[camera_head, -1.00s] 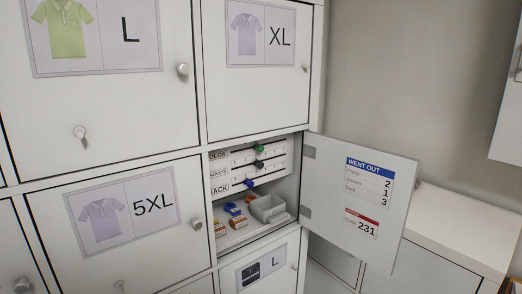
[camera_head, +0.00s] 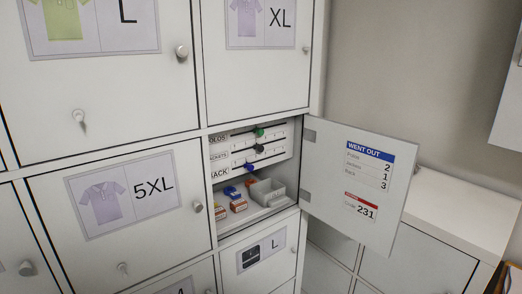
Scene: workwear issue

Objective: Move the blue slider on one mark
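The blue slider (camera_head: 249,167) sits on the lowest of three marked rails inside the open locker compartment, on the row whose label ends in "ACK". A green slider (camera_head: 259,132) is on the top rail and a dark slider (camera_head: 258,149) on the middle rail. The marks beside the blue slider are too small to read. Neither of my grippers is in view.
The compartment door (camera_head: 350,200) stands open to the right with a "WENT OUT" card (camera_head: 368,167). A grey divided tray (camera_head: 267,192) and small boxes (camera_head: 238,205) lie on the compartment floor. Closed locker doors with knobs surround it.

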